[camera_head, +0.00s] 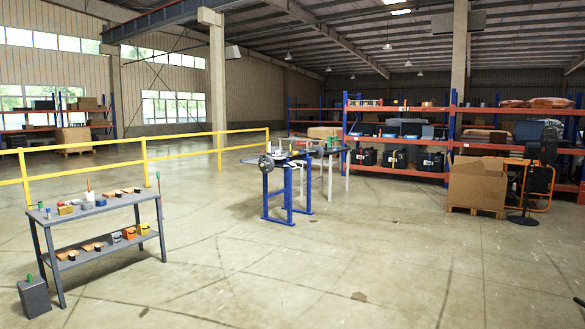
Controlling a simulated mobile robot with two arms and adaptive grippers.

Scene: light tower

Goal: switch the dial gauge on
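No dial gauge can be made out for sure from this distance. A blue-legged stand (266,197) stands on the floor near the middle, several steps away. A round grey disc-like part (266,162) sits at its top left; I cannot tell whether it is a gauge or a wheel. Small items, one of them green, also show on top, too small to read. Neither of my grippers shows clearly. A small dark shape (579,301) sits at the lower right edge, and I cannot tell what it is.
A grey workbench (92,207) with small parts stands at the left, with a grey box (33,297) by its leg. A yellow railing (80,165) runs behind. Shelving (400,140), a cardboard box (477,182) and a black fan (543,150) stand at the right. The foreground floor is open.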

